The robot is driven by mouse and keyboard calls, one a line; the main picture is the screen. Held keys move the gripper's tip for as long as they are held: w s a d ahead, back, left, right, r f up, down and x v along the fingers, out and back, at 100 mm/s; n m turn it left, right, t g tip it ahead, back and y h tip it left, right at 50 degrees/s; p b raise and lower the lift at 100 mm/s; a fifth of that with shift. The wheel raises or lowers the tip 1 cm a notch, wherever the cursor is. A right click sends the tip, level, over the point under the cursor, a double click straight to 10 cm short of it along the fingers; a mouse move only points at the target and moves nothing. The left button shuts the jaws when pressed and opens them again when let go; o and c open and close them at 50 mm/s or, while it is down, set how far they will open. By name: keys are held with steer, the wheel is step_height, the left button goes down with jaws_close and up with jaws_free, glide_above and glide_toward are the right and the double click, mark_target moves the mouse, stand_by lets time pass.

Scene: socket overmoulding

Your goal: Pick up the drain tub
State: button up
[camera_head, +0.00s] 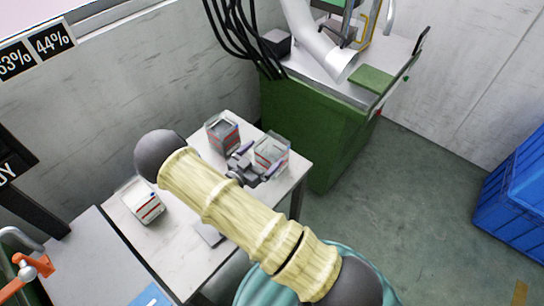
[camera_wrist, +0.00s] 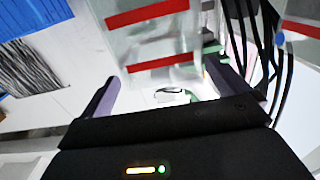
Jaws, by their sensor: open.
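Three clear tubs with red marks stand on the light table (camera_head: 180,240); I cannot tell from labels which is the drain tub. One clear tub (camera_head: 272,150) stands at the table's right end, right at my gripper. A second tub (camera_head: 222,134) with dark grey contents stands behind and left of it. A third tub (camera_head: 142,204) stands at the left. My gripper (camera_head: 258,161) is open, its purple-tipped fingers spread on either side of the right-hand tub's near side. In the wrist view, a clear tub with red bands (camera_wrist: 150,45) is ahead between the fingers; contact cannot be told.
A green machine cabinet (camera_head: 310,130) with black cables stands behind the table. A small grey block (camera_head: 208,234) lies on the table below my arm. A blue crate (camera_head: 515,200) is on the floor at right. A grey bench (camera_head: 85,260) adjoins at left.

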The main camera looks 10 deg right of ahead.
mark_target(280, 137)
steer(key=shift+d, duration=0.1)
steer(key=p+x, duration=0.1)
steer(key=x, duration=0.4)
steer(key=shift+w+p, duration=0.3)
steer(key=shift+p, duration=0.1)
stand_by(0.3)
steer(key=c, duration=1.1)
steer(key=shift+r, duration=0.1)
steer(key=shift+c, duration=0.2)
step_height(280, 137, up, 10)
steer(key=b, duration=0.1)
